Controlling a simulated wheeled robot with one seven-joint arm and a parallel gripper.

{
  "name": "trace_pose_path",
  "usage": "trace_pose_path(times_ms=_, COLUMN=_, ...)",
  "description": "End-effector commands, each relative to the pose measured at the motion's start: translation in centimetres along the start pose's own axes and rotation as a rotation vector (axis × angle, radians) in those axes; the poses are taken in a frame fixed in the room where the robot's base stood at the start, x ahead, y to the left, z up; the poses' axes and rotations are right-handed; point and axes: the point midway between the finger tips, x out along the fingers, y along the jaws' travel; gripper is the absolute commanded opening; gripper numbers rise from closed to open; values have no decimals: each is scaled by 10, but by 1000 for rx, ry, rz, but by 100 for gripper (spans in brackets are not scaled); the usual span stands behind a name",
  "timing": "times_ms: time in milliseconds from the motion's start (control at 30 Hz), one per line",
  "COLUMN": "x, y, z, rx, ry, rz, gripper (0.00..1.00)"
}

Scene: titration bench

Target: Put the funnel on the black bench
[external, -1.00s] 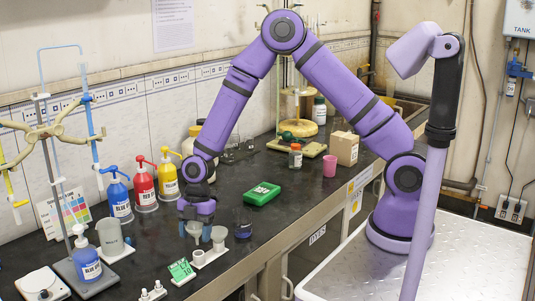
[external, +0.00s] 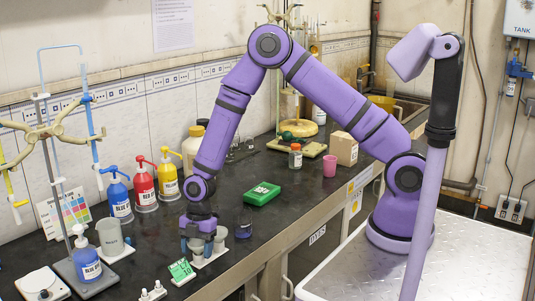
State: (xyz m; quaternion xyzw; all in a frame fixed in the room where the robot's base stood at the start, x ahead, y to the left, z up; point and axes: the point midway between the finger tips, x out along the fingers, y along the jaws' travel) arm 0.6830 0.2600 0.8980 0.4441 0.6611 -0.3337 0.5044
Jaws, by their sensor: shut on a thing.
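The pale grey funnel (external: 196,246) is at the white stand (external: 211,257) near the front of the black bench (external: 258,216). My gripper (external: 197,239) points down over it and is shut on it. The gripper's fingers hide most of the funnel, so I cannot tell whether its stem is in the stand or just above it. A grey cup-like piece (external: 220,241) stands on the same stand, just right of the gripper.
A green-labelled block (external: 181,270) is in front. Pump bottles (external: 144,186) line the wall. Bare bench lies right of the beaker.

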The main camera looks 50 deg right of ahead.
Motion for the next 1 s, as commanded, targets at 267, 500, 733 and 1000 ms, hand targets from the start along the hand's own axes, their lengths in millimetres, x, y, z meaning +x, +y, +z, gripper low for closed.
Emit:
trace_pose_path(times_ms=267, x=2, y=0, z=0, rx=0, ry=0, rz=0, gripper=34)
trace_pose_path(times_ms=500, x=5, y=0, z=2, rx=1, ry=0, rz=0, gripper=34)
trace_pose_path(times_ms=733, x=6, y=0, z=2, rx=1, ry=0, rz=0, gripper=89)
trace_pose_path(times_ms=1000, x=5, y=0, z=2, rx=1, ry=0, rz=0, gripper=89)
